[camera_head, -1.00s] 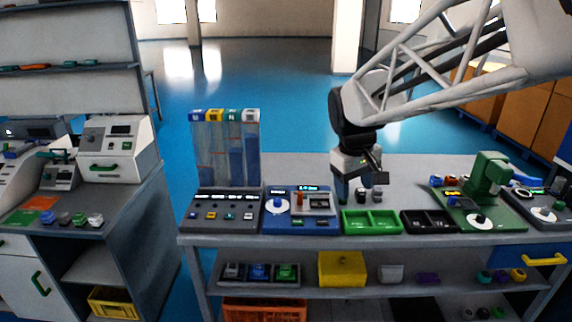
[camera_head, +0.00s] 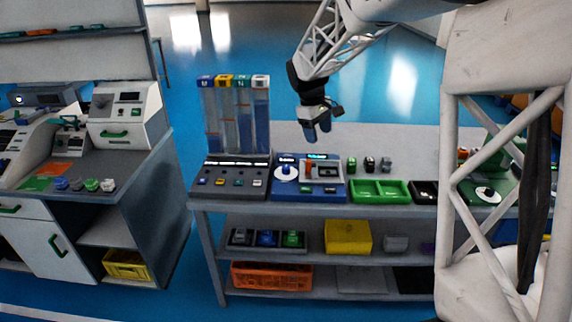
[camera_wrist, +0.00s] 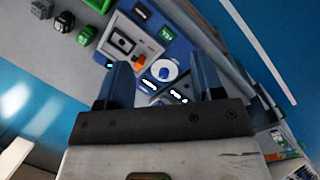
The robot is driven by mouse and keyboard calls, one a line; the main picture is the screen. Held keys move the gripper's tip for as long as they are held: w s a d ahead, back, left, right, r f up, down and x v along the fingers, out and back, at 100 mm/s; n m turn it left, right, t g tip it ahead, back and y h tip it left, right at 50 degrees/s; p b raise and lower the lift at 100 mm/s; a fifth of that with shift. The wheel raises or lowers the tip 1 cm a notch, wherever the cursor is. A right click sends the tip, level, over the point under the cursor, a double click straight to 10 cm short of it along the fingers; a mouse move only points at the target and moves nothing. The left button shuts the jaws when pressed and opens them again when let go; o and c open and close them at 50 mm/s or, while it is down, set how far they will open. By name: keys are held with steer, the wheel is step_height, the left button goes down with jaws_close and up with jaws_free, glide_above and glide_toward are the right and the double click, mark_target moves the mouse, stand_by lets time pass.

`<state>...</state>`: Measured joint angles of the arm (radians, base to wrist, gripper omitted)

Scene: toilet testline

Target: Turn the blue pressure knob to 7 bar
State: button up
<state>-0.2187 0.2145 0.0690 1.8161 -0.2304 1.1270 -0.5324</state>
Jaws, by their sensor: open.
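The blue pressure knob (camera_head: 286,170) stands on a white round dial (camera_head: 285,175) on the left part of a blue panel (camera_head: 318,198). In the wrist view the knob (camera_wrist: 164,73) shows between and beyond my two fingers. The panel also has a small lit display (camera_head: 317,156) and a grey unit with an orange part (camera_head: 308,170). My gripper (camera_head: 317,136) is open and empty, above and behind the panel, apart from the knob. Its fingertips (camera_wrist: 165,72) show in the wrist view. The display and dial marks are too small to read.
Left of the panel is a grey unit with small coloured buttons (camera_head: 230,184) and tall tubes (camera_head: 236,115) behind it. My arm covers the right side.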

steer(key=w+a+f+n, duration=0.3)
steer(key=w+a+f, duration=0.3)
steer(key=w+f, duration=0.3)
steer(key=n+h, duration=0.2)
glide_toward(286, 167)
steer(key=f, duration=0.1)
steer(key=shift+w+d+f+g, duration=0.25)
steer(key=shift+w+d+g, duration=0.05)
steer(key=shift+d+g, duration=0.1)
steer(key=shift+f, duration=0.15)
steer(key=shift+x, duration=3.75)
steer(key=c, duration=0.9)
